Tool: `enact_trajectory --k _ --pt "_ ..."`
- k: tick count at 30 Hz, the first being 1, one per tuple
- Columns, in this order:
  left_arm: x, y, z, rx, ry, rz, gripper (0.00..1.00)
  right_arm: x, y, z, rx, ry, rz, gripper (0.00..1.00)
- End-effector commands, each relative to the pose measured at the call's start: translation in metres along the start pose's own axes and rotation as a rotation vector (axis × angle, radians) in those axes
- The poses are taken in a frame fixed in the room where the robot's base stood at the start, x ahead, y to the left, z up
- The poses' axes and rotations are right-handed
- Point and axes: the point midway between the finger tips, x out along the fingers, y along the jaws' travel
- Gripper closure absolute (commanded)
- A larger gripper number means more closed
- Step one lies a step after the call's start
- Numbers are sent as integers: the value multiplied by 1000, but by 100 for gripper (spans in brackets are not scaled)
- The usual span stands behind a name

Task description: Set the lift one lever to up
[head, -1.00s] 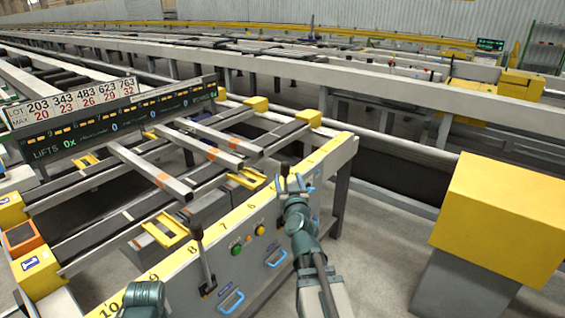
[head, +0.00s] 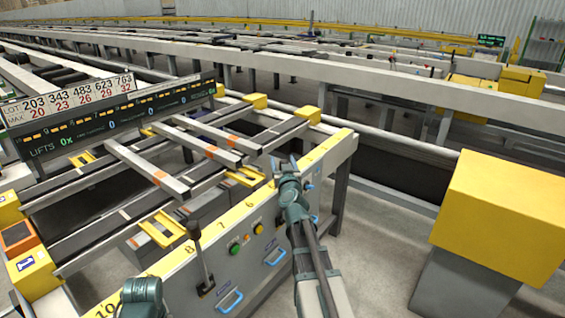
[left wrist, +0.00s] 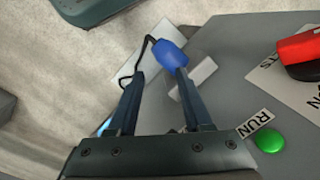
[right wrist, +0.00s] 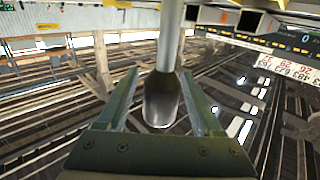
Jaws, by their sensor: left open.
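A lever (head: 204,262) with a dark grip stands upright on the front of the grey panel (head: 180,285). My right gripper (head: 283,168) is farther along the panel, at its yellow top edge. In the right wrist view, a metal rod with a dark grip (right wrist: 161,98) lies between the fingers of my right gripper (right wrist: 160,82), which look open with gaps either side. I cannot read which lever it is. In the left wrist view, my left gripper (left wrist: 160,76) is open; a blue knob (left wrist: 171,53) with a thin black piece shows at its fingertips, contact unclear. The left gripper is hidden in the head view.
The panel carries a green button (head: 234,249), a yellow button (head: 258,228) and blue handles (head: 230,300). The left wrist view shows a green RUN button (left wrist: 270,140) and a red knob (left wrist: 300,46). A yellow box (head: 500,215) stands at right.

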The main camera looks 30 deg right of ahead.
Motion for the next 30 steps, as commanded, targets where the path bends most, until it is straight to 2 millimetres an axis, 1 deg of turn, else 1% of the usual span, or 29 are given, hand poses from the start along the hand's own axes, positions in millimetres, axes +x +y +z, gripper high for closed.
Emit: enact_trajectory --k 1,5,6,8,9,10,11,30 --pt "0 0 0 0 0 0 50 0 0 0 0 0 0 43" --pt "0 0 0 0 0 0 50 0 0 0 0 0 0 67" --pt "0 0 0 0 0 0 50 0 0 0 0 0 0 74" --pt "0 0 0 0 0 0 50 0 0 0 0 0 0 85" --pt "0 0 0 0 0 0 50 0 0 0 0 0 0 92" --pt "0 0 0 0 0 0 50 0 0 0 0 0 0 97" --pt "0 0 0 0 0 0 50 0 0 0 0 0 0 100" --pt "0 0 0 0 0 0 50 0 1 0 0 0 1 100"
